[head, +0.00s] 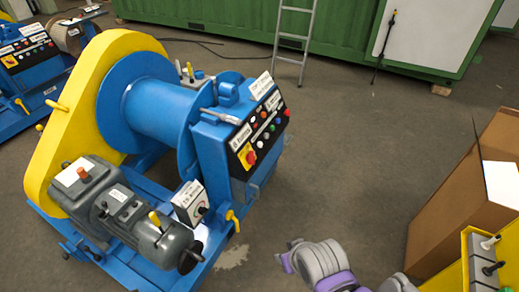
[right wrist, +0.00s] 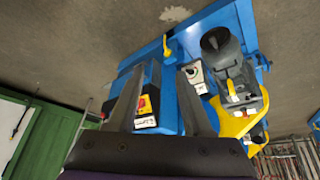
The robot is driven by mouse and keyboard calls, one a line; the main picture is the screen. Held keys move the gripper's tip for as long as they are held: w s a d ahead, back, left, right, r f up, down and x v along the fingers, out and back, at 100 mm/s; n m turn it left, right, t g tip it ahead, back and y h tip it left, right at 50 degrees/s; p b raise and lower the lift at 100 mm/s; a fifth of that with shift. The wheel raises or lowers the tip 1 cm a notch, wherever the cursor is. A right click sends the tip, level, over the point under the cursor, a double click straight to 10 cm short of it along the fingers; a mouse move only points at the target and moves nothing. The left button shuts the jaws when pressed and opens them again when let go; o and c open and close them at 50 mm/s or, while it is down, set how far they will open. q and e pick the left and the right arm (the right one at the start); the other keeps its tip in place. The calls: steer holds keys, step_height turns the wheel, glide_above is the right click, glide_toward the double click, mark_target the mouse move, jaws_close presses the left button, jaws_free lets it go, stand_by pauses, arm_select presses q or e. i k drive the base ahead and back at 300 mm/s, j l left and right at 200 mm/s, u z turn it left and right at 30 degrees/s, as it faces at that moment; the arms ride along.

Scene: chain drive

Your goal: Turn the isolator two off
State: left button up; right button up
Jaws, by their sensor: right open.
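A blue winch-like machine (head: 160,110) with a yellow chain guard (head: 75,120) carries a dark control panel with a red-and-yellow rotary switch (head: 248,156) at its lower left corner. This switch also shows in the right wrist view (right wrist: 144,104). A small white box with a black knob (head: 188,204) sits below the panel; it also shows in the right wrist view (right wrist: 193,73). The labels are too small to read, so I cannot tell which is isolator two. My right gripper (right wrist: 160,76) is open and empty, its fingers pointing towards the machine. My left gripper is out of view.
A second blue machine (head: 35,95) with a similar panel and red-and-yellow switch (head: 9,61) stands at far left. A cardboard box (head: 445,215) stands at right. A ladder (head: 295,40) leans on a green container (head: 220,25). The floor between is clear.

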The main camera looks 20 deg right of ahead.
mark_target(251, 157)
steer(key=i+l, duration=0.2)
steer(key=i+l+u, duration=0.1)
steer(key=l, duration=0.35)
steer(key=i+l, duration=0.3)
steer(key=i+l+u, duration=0.1)
steer(key=l, duration=0.25)
steer(key=i+l, duration=0.25)
steer(key=l+u, duration=0.05)
steer(key=l, duration=0.05)
